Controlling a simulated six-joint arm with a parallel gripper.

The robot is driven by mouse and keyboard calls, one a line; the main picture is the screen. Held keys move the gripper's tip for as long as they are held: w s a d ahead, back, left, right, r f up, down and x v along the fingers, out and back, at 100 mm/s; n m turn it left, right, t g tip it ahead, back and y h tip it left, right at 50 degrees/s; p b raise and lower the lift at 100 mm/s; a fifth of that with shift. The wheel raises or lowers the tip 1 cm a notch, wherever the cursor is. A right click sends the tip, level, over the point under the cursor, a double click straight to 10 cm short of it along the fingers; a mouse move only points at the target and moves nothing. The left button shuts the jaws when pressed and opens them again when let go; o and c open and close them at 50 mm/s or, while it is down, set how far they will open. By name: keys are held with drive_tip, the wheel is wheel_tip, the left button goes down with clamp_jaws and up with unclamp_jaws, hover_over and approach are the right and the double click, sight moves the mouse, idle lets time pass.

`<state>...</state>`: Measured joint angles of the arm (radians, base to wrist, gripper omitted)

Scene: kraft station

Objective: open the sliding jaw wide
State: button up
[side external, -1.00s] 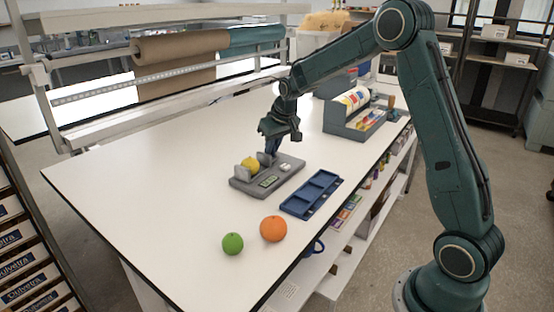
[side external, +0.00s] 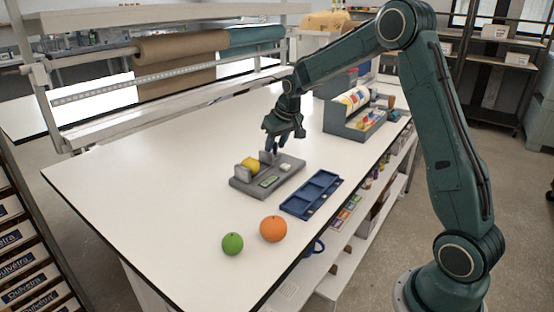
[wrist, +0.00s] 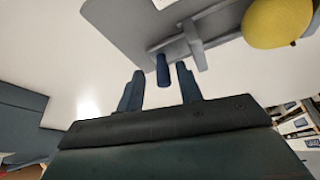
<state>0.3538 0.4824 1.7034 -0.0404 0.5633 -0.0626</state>
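A grey measuring stand (side external: 285,178) lies on the table, with a yellow lemon (side external: 250,164) resting at its left side. It also shows in the wrist view (wrist: 125,15), as does the lemon (wrist: 278,22). The grey sliding jaw (side external: 267,157) stands to the right of the lemon; in the wrist view the jaw (wrist: 197,50) is apart from it by a gap. A dark blue peg (wrist: 163,70) projects from the jaw side. My gripper (side external: 274,149) is open above the peg. In the wrist view the peg shows between the fingertips (wrist: 160,68), with space on both sides.
A blue compartment tray (side external: 311,194) lies in front of the stand. An orange (side external: 273,229) and a green fruit (side external: 232,244) sit near the table's front edge. A grey organizer (side external: 355,115) stands behind at right. The white table (side external: 160,170) is clear to the left.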

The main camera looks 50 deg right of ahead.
drive_tip(key=v, duration=1.3)
drive_tip(key=shift+r, duration=0.25)
drive_tip(key=shift+s, duration=0.1)
drive_tip(key=s+a+r+n, duration=0.1)
drive_tip(key=s+a+r, duration=0.3)
drive_tip(key=s+a, duration=0.85)
drive_tip(key=s+a+f+n, duration=0.1)
drive_tip(key=s+a+f, duration=0.1)
drive_tip(key=s, duration=0.6)
drive_tip(key=s+a+f+n+t+y, duration=0.1)
drive_tip(key=s+a+f, duration=0.1)
drive_tip(key=s, duration=0.6)
drive_tip(key=shift+f, duration=0.5)
